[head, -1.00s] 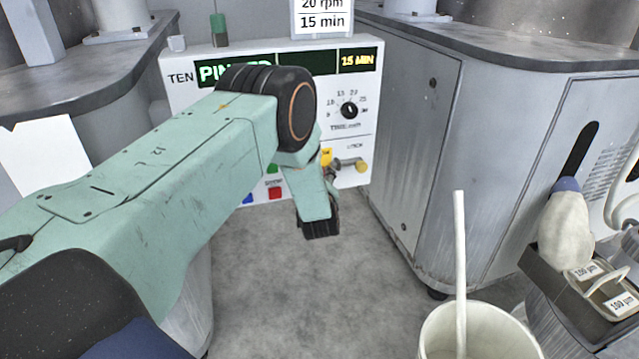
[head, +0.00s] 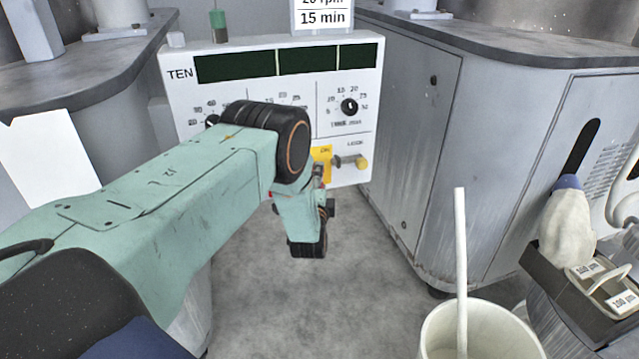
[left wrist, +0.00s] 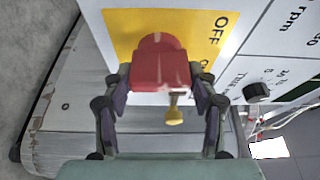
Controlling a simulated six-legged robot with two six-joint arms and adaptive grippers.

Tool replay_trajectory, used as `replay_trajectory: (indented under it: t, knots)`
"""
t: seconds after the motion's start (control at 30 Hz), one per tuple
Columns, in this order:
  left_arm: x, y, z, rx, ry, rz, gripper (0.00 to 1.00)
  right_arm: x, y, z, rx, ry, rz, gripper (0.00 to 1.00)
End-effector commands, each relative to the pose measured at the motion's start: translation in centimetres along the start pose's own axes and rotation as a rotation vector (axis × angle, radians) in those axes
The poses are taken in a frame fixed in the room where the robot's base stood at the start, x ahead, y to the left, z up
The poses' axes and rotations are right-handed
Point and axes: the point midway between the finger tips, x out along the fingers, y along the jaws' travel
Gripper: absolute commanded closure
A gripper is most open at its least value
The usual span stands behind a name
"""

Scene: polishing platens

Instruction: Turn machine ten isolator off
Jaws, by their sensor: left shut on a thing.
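Machine TEN's control panel (head: 348,130) stands at the back, its display windows (head: 222,67) dark. Its yellow isolator plate (head: 322,153) is partly hidden behind my left arm in the head view. In the left wrist view, the yellow plate (left wrist: 118,38) reads OFF, with other lettering partly covered. My left gripper (left wrist: 160,88) is shut on the red isolator handle (left wrist: 160,62), a finger on each side. In the head view my left gripper (head: 308,225) is in front of the panel's lower right. My right gripper is in neither view.
A brass-coloured knob (head: 361,162) sticks out beside the isolator, under LOCK. A grey cabinet (head: 400,130) stands to the right. A white bucket (head: 440,335) with a rod and a dark tray (head: 555,275) are at the lower right. Grey floor (head: 360,290) lies open between.

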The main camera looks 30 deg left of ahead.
Motion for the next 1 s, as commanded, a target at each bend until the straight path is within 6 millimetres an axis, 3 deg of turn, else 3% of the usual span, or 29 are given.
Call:
replay_trajectory:
  t: [0.6,1.0]
  knots:
    - [0.0,0.3,-0.1,-0.503,0.002,-0.208,0.73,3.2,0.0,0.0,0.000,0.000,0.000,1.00]
    - [0.0,0.1,-0.1,-0.673,0.001,-0.279,0.73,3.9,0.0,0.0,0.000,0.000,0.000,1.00]
